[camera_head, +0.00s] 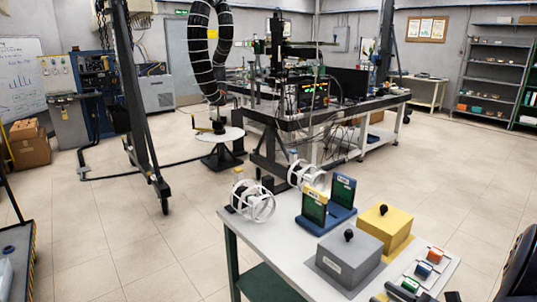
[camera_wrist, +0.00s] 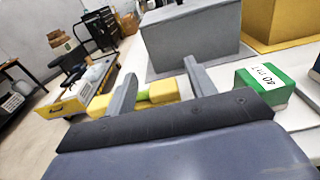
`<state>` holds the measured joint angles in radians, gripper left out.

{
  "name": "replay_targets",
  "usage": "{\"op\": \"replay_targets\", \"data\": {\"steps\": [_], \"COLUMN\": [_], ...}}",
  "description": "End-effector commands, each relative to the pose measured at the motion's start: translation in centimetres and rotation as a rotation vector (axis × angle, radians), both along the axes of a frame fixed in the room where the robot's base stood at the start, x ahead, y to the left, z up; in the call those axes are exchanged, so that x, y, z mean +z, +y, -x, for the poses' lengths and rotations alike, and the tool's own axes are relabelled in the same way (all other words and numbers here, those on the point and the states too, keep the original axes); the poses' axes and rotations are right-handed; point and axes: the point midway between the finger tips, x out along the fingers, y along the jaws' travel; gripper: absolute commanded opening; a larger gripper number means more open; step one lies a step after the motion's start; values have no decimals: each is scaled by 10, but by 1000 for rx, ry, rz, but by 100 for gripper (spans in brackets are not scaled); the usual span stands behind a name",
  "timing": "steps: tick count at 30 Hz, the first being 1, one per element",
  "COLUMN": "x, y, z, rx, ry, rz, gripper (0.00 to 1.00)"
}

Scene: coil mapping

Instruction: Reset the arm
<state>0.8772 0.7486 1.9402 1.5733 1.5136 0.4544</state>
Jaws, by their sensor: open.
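My gripper (camera_wrist: 160,85) is in the wrist view, its two grey fingers spread apart. A yellow piece with a green part (camera_wrist: 164,90) shows between and behind the fingers; I cannot tell whether they touch it. A green labelled block (camera_wrist: 265,82) lies just right of the fingers. In the head view, a dark part at the bottom right edge may be my arm; my gripper cannot be made out clearly there.
The white table (camera_head: 290,258) holds a grey box (camera_head: 349,257) and a yellow box (camera_head: 384,229) with black knobs, white coil frames (camera_head: 252,200), a blue stand with green panels (camera_head: 325,212), and small coloured blocks (camera_head: 422,270) at the right. Open floor lies left of the table.

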Motion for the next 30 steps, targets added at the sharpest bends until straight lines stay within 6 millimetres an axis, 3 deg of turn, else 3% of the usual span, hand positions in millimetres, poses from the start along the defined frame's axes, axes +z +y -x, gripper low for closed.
{"op": "replay_targets", "data": {"steps": [7, 20, 30], "x": [-4, -3, 22], "y": [11, 13, 34], "z": [-14, -16, -12], "rx": [0, 1, 66], "ry": [0, 0, -8], "rz": [0, 1, 37], "gripper": [52, 52, 52]}}
